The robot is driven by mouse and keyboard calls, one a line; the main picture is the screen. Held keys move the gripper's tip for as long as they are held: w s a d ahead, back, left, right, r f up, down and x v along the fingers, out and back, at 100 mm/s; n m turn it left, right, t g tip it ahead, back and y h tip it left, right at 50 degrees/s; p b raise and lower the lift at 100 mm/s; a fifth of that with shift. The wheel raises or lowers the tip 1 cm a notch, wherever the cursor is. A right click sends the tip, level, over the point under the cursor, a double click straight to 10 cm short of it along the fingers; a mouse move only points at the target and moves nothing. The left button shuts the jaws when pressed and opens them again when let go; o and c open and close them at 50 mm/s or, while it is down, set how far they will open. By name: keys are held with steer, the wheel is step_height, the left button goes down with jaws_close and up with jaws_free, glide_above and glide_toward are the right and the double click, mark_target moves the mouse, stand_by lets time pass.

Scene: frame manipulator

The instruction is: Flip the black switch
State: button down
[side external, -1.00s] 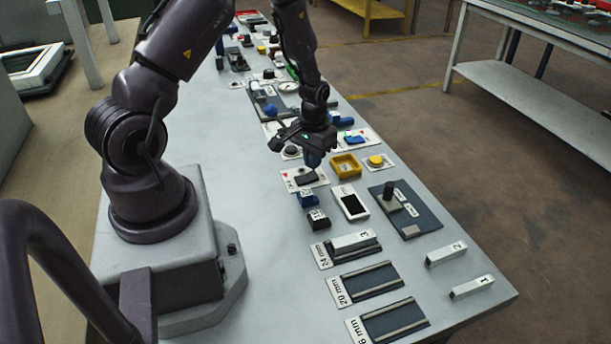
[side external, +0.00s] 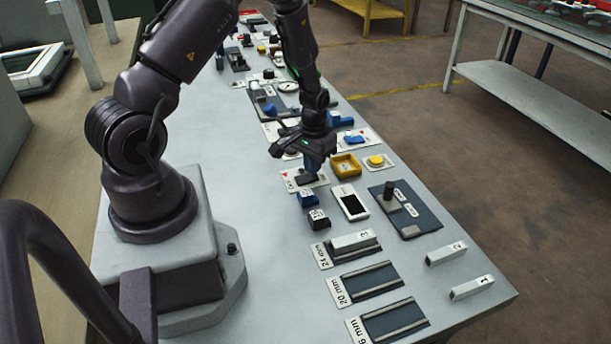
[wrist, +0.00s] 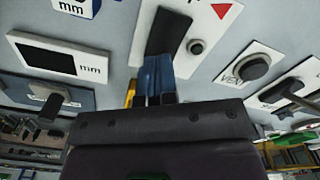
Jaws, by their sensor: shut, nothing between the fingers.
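The black switch (side external: 306,180) is a dark rocker on a white plate (side external: 290,184) with red marks, on the table in front of my arm. My gripper (side external: 313,168) points down over the far end of the switch. Its blue fingers (wrist: 155,75) are closed together and empty, at or very near the switch; I cannot tell if they touch it.
A blue block (side external: 307,199) and a black block (side external: 318,219) sit in front of the switch. A yellow tray (side external: 346,166), a yellow button (side external: 376,162) and a white-framed black panel (side external: 350,202) stand to its right. Bare tabletop (side external: 265,235) lies left of the blocks.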

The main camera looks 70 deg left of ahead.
steer(key=shift+f, duration=0.65)
steer(key=shift+r, duration=3.55)
